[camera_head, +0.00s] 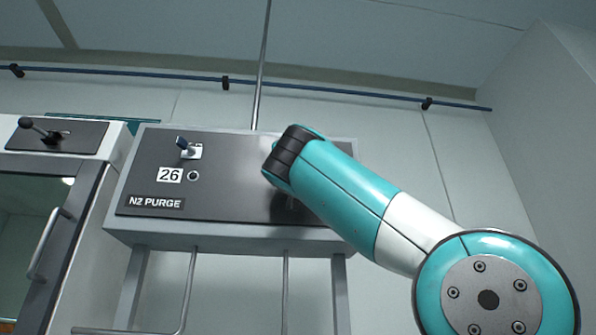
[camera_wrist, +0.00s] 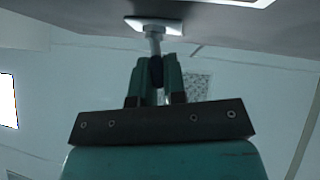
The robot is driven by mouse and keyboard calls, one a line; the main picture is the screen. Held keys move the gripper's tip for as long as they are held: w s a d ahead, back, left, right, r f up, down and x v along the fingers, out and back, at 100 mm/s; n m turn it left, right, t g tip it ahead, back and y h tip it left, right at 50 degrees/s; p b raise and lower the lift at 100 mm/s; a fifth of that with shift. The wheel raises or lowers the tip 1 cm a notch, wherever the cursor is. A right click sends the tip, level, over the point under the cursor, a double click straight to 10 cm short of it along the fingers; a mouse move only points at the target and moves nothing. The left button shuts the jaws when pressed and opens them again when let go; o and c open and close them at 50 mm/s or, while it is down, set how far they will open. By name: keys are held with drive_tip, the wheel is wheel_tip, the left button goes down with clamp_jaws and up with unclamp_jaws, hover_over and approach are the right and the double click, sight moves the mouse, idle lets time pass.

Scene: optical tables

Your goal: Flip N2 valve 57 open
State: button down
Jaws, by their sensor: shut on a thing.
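The N2 PURGE panel (camera_head: 240,205) is a dark sloping plate on a grey box in the head view. My arm covers the right part of the panel, and no label 57 shows. In the wrist view, my gripper (camera_wrist: 156,72) is shut on the dark tip of a valve lever (camera_wrist: 153,44). The lever's metal stem comes from a white base plate (camera_wrist: 155,24) on the panel. My gripper's fingers are hidden behind my arm in the head view.
A cabinet with a vertical handle (camera_head: 47,243) and a black-knobbed lever (camera_head: 38,130) stands at the left. A thin vertical pipe (camera_head: 262,65) rises behind the panel. Vertical pipes (camera_head: 188,290) run below the box. The wall to the right is clear.

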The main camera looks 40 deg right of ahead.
drive_tip(key=n+t+y+b, duration=0.1)
drive_tip(key=n+t+y, duration=0.2)
drive_tip(key=y, duration=0.3)
drive_tip(key=s+d+n+t+y+b, duration=0.1)
drive_tip(key=n+t+y, duration=0.2)
drive_tip(key=y, duration=0.3)
drive_tip(key=d+n+t+y+b, duration=0.1)
drive_tip(key=n+t+y, duration=0.1)
drive_tip(key=y, duration=0.4)
drive_tip(key=shift+s+d+n+t, duration=0.15)
drive_tip(key=shift+d+n+t, duration=0.1)
drive_tip(key=shift+n+t, duration=0.2)
drive_tip(key=shift+y, duration=0.3)
drive_tip(key=c, duration=1.2)
unclamp_jaws()
drive_tip(key=shift+b+v, duration=5.85)
drive_tip(key=shift+v, duration=2.8)
